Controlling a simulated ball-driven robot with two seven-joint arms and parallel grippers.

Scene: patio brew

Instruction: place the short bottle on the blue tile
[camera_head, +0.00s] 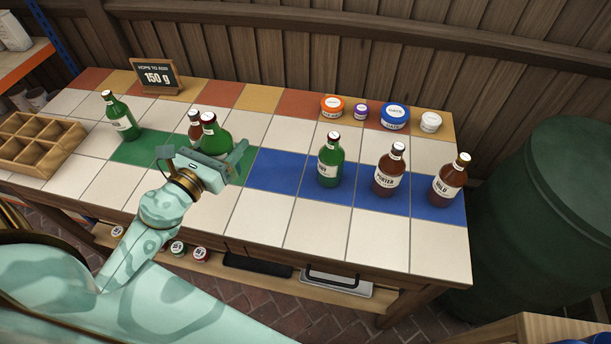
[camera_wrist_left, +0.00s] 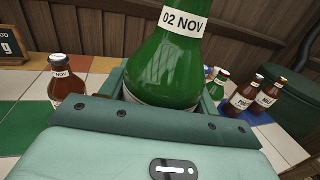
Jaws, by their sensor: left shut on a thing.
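My left gripper (camera_head: 208,156) is shut on a green bottle (camera_head: 213,137) with a white cap. The bottle is upright between the jaws, and its neck label reads 02 NOV in the left wrist view (camera_wrist_left: 180,65). Its base is hidden behind the gripper, so I cannot tell whether it touches the table. A row of blue tiles (camera_head: 277,171) runs to the right of the gripper; the nearest one is bare. Other bottles stand on this row: a green one (camera_head: 330,163), a brown porter (camera_head: 388,173) and a brown mild (camera_head: 449,183). My right gripper is not in view.
A brown bottle (camera_head: 194,122) stands close behind the held one, also in the wrist view (camera_wrist_left: 68,88). Another green bottle (camera_head: 121,118) stands by the green tiles (camera_head: 140,147). A wooden crate (camera_head: 38,145) is at the left; tubs (camera_head: 394,117) line the back right.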

